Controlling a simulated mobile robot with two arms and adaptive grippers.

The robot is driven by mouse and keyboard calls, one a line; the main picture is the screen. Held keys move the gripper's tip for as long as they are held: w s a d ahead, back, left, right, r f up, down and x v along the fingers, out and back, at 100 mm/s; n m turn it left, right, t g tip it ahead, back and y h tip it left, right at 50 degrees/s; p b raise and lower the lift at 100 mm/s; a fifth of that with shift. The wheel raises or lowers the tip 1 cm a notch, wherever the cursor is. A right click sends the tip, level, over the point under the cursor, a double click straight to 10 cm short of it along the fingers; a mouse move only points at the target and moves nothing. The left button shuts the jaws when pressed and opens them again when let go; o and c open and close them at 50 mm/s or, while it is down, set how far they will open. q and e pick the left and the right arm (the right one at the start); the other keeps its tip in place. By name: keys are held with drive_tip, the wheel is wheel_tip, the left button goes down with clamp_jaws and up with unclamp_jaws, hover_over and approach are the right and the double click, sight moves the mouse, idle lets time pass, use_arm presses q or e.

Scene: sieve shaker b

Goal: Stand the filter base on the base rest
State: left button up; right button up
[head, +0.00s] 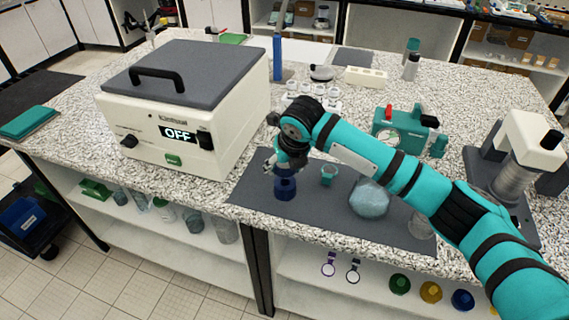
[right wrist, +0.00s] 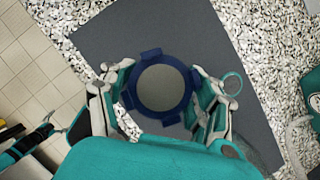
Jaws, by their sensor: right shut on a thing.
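A dark blue round cup with lugs around its rim, which looks like the filter base (head: 285,189), is at the left part of the grey mat. In the right wrist view the filter base (right wrist: 160,110) shows from above as a blue ring with a grey-brown inside. My right gripper (head: 286,169) is over it, with fingers on both sides, shut on it. Whether its underside touches the mat is hard to tell. A small teal funnel-like piece (head: 328,172) stands on the mat to its right; its rim (right wrist: 232,83) shows in the wrist view. I cannot tell which thing is the base rest. My left gripper is not in view.
A white shaker machine (head: 138,143) reading OFF stands left. A clear round vessel (head: 369,200) is on the grey mat (head: 247,191). White cups (head: 322,90) stand behind. A teal device (head: 401,133) and a white-headed instrument (head: 531,137) stand right. The mat's front left is bare.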

sight(285, 175)
drive_tip(key=shift+p, duration=0.3)
drive_tip(key=shift+f+b, duration=0.45)
drive_tip(key=shift+f, duration=1.5)
drive_tip(key=shift+f, duration=0.65)
drive_tip(key=o, duration=1.4)
drive_tip(key=shift+r, duration=0.1)
